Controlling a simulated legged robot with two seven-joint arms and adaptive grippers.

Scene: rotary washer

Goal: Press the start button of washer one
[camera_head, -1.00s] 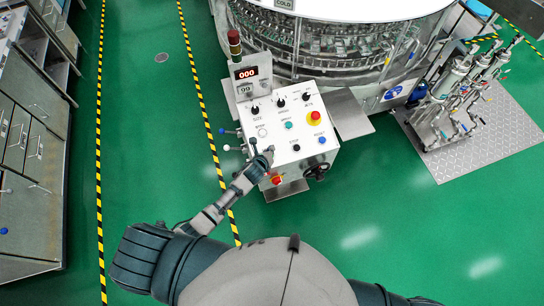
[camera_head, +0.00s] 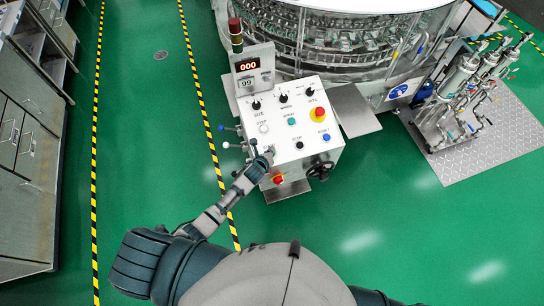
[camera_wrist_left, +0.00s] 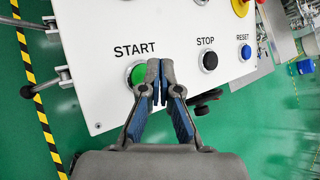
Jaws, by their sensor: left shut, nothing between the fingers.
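The washer's control panel (camera_head: 310,118) is a white box with knobs and buttons in front of the large round washer (camera_head: 345,45). In the left wrist view the green start button (camera_wrist_left: 137,74) sits under the word START. My left gripper (camera_wrist_left: 159,68) is shut and empty, its two fingertips together over the right part of the button, hiding some of it. I cannot tell whether the tips touch the button. In the head view my left gripper (camera_head: 268,154) is at the panel's lower left, and the start button is hidden there. My right gripper is not in view.
The black stop button (camera_wrist_left: 209,60) and blue reset button (camera_wrist_left: 246,51) lie to the right. A red and yellow emergency knob (camera_head: 319,114) is on the panel. Levers (camera_head: 229,129) stick out at its left side. A pump rack (camera_head: 460,95) stands at the right.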

